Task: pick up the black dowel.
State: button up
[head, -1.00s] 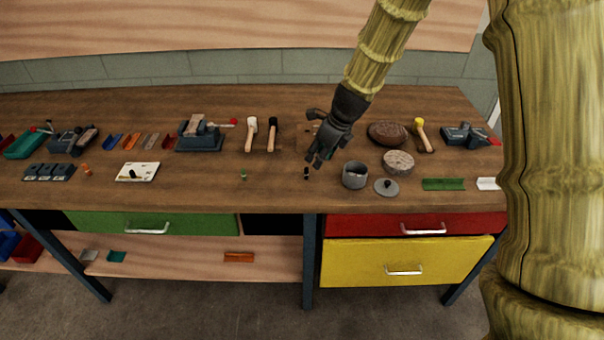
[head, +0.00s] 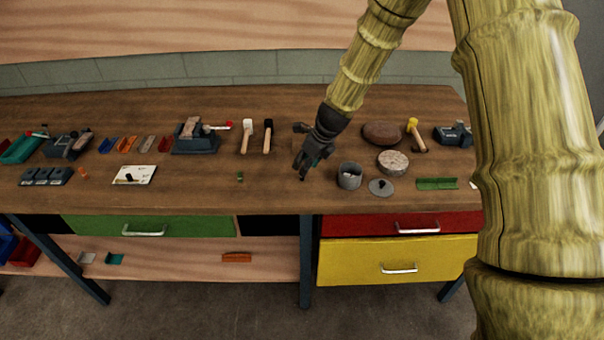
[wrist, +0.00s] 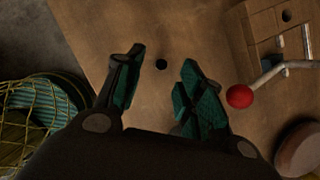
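The black dowel (wrist: 161,64) shows in the wrist view as a small dark round end on the wooden bench top (wrist: 165,25). The fingers have teal inner pads, are open, and hold nothing. In the head view my gripper (head: 304,168) points down close over the bench, and it largely hides the dowel there. I cannot tell from these frames how far the fingertips are above the dowel.
A grey pot (head: 349,178) and its lid (head: 381,187) stand right of my gripper. A green dowel (head: 240,176) is to the left, and two mallets (head: 247,137) lie behind. In the wrist view a red ball knob (wrist: 239,96) is close to the right finger.

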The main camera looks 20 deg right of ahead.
jog(key=shift+p+x, duration=0.45)
jog(key=shift+x, duration=1.35)
jog(key=shift+w, duration=0.1)
grip_shut()
